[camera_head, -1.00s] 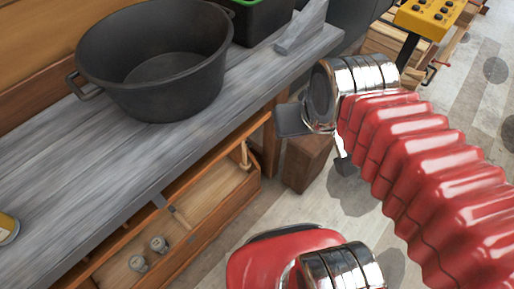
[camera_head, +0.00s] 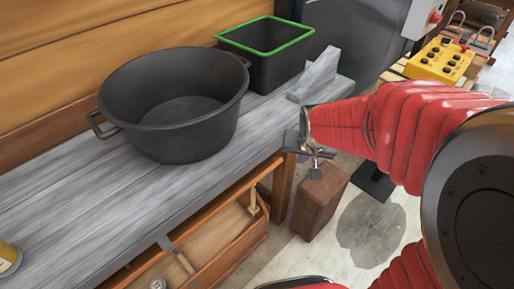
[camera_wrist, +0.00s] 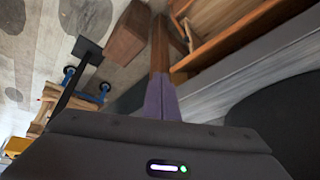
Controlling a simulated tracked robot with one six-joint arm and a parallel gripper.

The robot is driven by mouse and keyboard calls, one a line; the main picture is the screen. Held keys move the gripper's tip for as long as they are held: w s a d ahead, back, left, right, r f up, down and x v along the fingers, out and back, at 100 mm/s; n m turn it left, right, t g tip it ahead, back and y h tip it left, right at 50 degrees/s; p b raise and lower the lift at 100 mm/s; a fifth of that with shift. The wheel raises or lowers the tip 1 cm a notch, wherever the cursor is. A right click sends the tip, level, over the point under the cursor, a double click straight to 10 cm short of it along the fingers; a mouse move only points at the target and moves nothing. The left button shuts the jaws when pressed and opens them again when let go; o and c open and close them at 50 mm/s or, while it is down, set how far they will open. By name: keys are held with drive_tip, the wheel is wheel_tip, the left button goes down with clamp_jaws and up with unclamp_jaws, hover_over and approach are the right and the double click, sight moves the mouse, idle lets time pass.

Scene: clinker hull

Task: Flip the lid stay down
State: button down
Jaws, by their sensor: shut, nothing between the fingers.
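My gripper (camera_head: 316,172) is small and partly hidden by my wrist in the head view, beside the bench's right front corner. In the wrist view its fingers (camera_wrist: 161,100) are together, with nothing seen between them. A short pale wooden peg (camera_head: 253,200) stands in the open wooden box or drawer under the bench (camera_head: 225,240), left of and apart from my gripper. It may be the lid stay; I cannot tell for sure.
A grey plank bench (camera_head: 60,195) bears a large black pot (camera_head: 170,140), a black bin with a green rim (camera_head: 265,75) and a grey wedge (camera_head: 318,75). A brown block (camera_head: 318,203) stands on the floor. A yellow control box (camera_head: 440,60) is at upper right.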

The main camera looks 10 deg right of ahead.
drive_tip(key=w+d+f+m, duration=0.1)
drive_tip(key=w+f+m, duration=0.15)
drive_tip(key=f, duration=0.85)
drive_tip(key=w+d+f+m+t, duration=0.15)
drive_tip(key=w+f, duration=0.25)
drive_tip(key=f, duration=0.7)
drive_tip(key=w+d+f+m+g, duration=0.15)
drive_tip(key=w+f, duration=0.25)
drive_tip(key=f, duration=0.6)
drive_tip(key=a+f+m+t+y, duration=0.4)
drive_tip(key=a+f+m+t, duration=0.1)
drive_tip(key=f+m+t, duration=0.5)
drive_tip(key=shift+s+f+m, duration=0.4)
drive_tip(key=shift+f+m, duration=0.25)
drive_tip(key=shift+m, duration=0.3)
drive_tip(key=shift+w, duration=0.1)
drive_tip(key=w+a, duration=0.4)
drive_tip(key=w, duration=0.3)
drive_tip(key=shift+w+a+f, duration=0.2)
drive_tip(key=shift+w+a, duration=0.2)
